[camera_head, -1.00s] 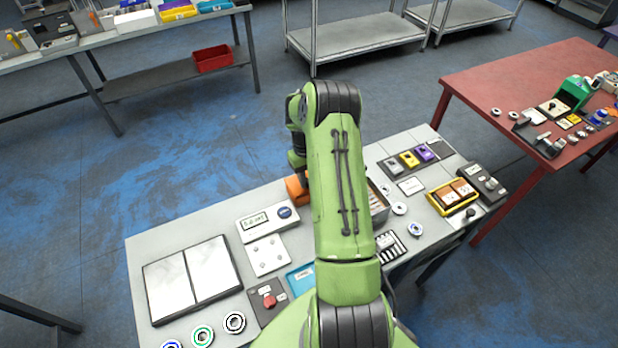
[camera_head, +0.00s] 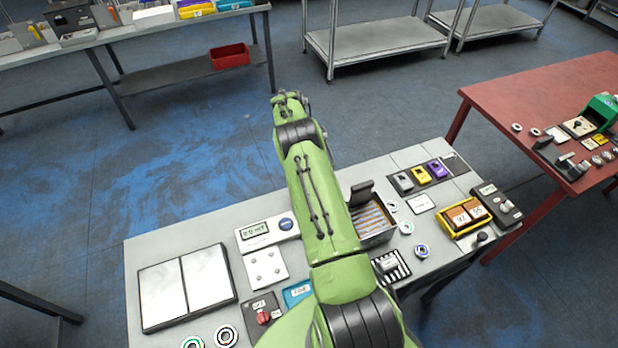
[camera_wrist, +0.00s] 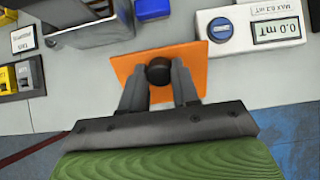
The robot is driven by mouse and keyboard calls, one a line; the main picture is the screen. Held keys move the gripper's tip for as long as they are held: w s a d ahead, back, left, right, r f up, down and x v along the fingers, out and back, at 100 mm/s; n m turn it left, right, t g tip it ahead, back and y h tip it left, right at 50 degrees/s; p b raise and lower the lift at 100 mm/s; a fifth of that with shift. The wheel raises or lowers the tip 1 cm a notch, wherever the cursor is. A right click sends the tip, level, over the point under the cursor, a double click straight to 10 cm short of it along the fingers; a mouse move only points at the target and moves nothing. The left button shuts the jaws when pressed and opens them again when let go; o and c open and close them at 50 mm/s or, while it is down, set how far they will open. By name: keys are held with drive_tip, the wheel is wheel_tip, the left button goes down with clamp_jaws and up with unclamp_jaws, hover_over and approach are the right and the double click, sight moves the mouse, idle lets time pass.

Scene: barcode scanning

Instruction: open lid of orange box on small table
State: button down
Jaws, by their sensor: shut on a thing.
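In the wrist view an orange square lid (camera_wrist: 190,56) with a round black knob (camera_wrist: 158,70) lies straight ahead of my gripper (camera_wrist: 158,78). The two grey fingers are closed on the knob, one on each side. The lid looks flat from this angle, and I cannot tell whether it is raised off its box. In the head view the orange box and my fingers are hidden behind my green arm, over the small light-grey table (camera_head: 190,228).
A white meter (camera_head: 268,232) with a blue dial is close beside the lid; it also shows in the wrist view (camera_wrist: 250,30). A grey bin (camera_head: 372,238) stands right of my arm. Yellow and purple devices sit at the table's back right. A red table (camera_head: 535,95) stands further right.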

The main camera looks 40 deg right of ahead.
idle(0.3)
drive_tip(key=c, duration=0.8)
unclamp_jaws()
wheel_tip(320, 180, up, 10)
